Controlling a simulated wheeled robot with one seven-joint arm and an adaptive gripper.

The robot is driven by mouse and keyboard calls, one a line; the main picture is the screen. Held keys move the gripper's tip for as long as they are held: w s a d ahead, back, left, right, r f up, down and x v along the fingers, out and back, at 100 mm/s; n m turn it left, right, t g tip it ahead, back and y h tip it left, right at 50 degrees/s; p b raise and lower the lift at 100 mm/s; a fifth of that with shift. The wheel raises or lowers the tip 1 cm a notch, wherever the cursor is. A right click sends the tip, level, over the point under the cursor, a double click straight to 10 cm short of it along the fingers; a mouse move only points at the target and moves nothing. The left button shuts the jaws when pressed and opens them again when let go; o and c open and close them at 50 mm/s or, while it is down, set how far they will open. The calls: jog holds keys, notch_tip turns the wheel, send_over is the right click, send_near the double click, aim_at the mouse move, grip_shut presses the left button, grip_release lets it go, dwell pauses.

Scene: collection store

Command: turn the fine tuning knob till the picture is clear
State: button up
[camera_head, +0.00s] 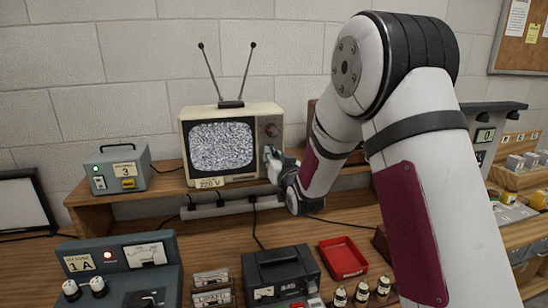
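A small cream television (232,108) with a two-rod antenna stands on the wooden shelf at the back. Its screen (221,146) is filled with grey and white static, with no clear picture. A dark knob (271,130) shows on the upper part of the control panel, right of the screen. My gripper (270,155) is at the lower part of this panel, just below that knob. Its fingertips are small here and overlap the panel, so whether they touch or hold a knob cannot be told. Any lower knob is hidden behind or between them.
A grey-green box (118,172) with a green light stands left of the television. A "220 V" label (209,183) sits below the screen. On the bench are a control console (110,256), a black device (281,270) and a red tray (343,257). My arm covers the right middle.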

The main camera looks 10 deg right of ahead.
grip_shut()
jog(key=shift+m+b, duration=0.5)
jog(key=shift+m, duration=1.6)
jog(key=o, duration=0.9)
grip_release()
jog(key=s, duration=1.2)
jog(key=shift+d, duration=0.2)
